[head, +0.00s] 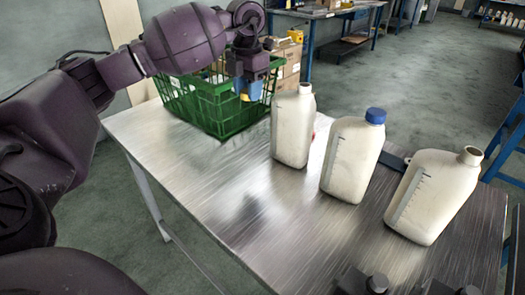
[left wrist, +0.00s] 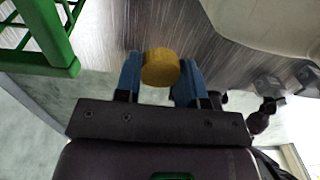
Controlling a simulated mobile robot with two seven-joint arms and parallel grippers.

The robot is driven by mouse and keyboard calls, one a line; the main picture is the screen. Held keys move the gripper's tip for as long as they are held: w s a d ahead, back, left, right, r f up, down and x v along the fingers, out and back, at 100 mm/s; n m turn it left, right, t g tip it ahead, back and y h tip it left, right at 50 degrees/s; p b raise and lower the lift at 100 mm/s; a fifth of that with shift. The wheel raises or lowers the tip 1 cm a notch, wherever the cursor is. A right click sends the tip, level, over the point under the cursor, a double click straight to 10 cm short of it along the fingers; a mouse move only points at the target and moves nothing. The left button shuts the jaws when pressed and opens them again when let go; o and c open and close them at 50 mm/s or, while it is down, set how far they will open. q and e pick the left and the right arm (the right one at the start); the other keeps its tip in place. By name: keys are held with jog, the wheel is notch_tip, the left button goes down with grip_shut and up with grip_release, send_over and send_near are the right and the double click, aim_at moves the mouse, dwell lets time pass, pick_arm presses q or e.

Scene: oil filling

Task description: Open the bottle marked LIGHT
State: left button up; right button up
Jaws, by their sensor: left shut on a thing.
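Three off-white bottles stand on the metal table: a left one with a bare neck (head: 292,130), a middle one with a blue cap (head: 375,116) on its body (head: 350,160), and a right one with a bare neck (head: 432,195). No LIGHT marking is readable. My left gripper (head: 247,92) is at the green basket's right side, left of the left bottle. In the left wrist view its blue fingers (left wrist: 160,75) are shut on a yellow cap (left wrist: 160,66). Dark parts at the bottom edge of the head view seem to be my right gripper (head: 408,287), mostly cut off.
The green basket (head: 215,112) stands at the table's far left corner. The table's left front (head: 215,185) is clear. A dark flat object (head: 393,161) lies behind the middle and right bottles. Cardboard boxes (head: 288,62) and a workbench (head: 325,12) are beyond.

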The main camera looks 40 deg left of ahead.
pick_arm(q)
jog(key=b, duration=0.2)
send_over(251, 157)
notch_tip(251, 157, down, 14)
jog(key=shift+a+r, duration=0.1)
jog(key=shift+r, duration=0.1)
notch_tip(251, 157, down, 5)
jog(key=shift+b, duration=0.6)
jog(key=shift+f, duration=0.2)
jog(key=shift+r, duration=0.15)
pick_arm(e)
jog(key=shift+w+a+f+n, duration=0.1)
jog(key=shift+w+f+n, duration=0.05)
jog(key=shift+f, duration=0.3)
jog(key=shift+w+a+f+n, duration=0.1)
jog(key=shift+w+f+n, duration=0.05)
jog(key=shift+f, duration=0.3)
pick_arm(q)
jog(key=o, duration=1)
jog(key=shift+f, duration=0.2)
pick_arm(e)
jog(key=shift+s+f, duration=0.15)
jog(key=shift+s, duration=0.1)
jog(key=shift+s, duration=0.1)
